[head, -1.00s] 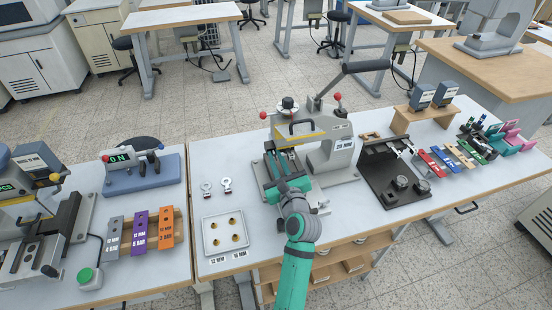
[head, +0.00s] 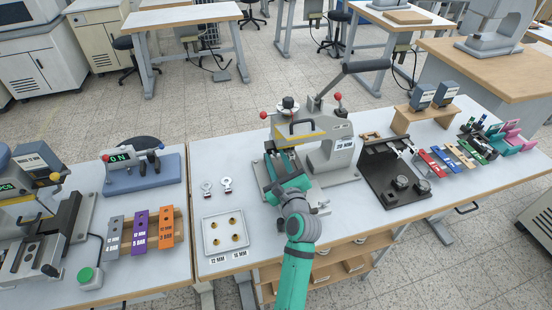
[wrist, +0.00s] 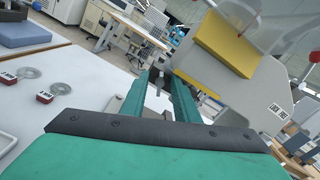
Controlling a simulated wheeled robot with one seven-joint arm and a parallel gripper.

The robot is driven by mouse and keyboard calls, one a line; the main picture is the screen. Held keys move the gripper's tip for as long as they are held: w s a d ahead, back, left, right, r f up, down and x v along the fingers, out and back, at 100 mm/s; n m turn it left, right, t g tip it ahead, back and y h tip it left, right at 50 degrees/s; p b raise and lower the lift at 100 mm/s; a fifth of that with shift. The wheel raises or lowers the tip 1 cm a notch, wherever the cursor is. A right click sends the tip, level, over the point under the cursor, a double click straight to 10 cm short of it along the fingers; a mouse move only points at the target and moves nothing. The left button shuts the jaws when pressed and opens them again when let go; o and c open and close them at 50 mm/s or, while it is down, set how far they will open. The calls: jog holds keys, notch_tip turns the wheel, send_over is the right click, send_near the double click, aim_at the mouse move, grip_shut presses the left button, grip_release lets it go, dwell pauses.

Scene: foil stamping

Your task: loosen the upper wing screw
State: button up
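The foil stamping press (head: 340,150) stands in the middle of the table, with a yellow plate (head: 300,132) at its head; the plate also shows in the wrist view (wrist: 228,45). My gripper (head: 277,160) reaches into the left front of the press, below the yellow plate. In the wrist view its two teal fingers (wrist: 160,78) stand close together, with a small dark grey piece between their tips. This piece seems to be the upper wing screw (wrist: 156,76), mostly covered by the fingers. Its wings and thread cannot be made out.
A tray with brass pieces (head: 208,243) and two ring-shaped tags (head: 226,185) lie left of the press. A dark fixture plate (head: 378,190) is to its right. The press's long black-gripped lever (head: 366,67) rises at upper right.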

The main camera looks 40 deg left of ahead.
jog(key=v, duration=1)
jog(key=shift+s+d, duration=0.2)
jog(key=shift+d, duration=0.15)
jog(key=shift+a, duration=0.1)
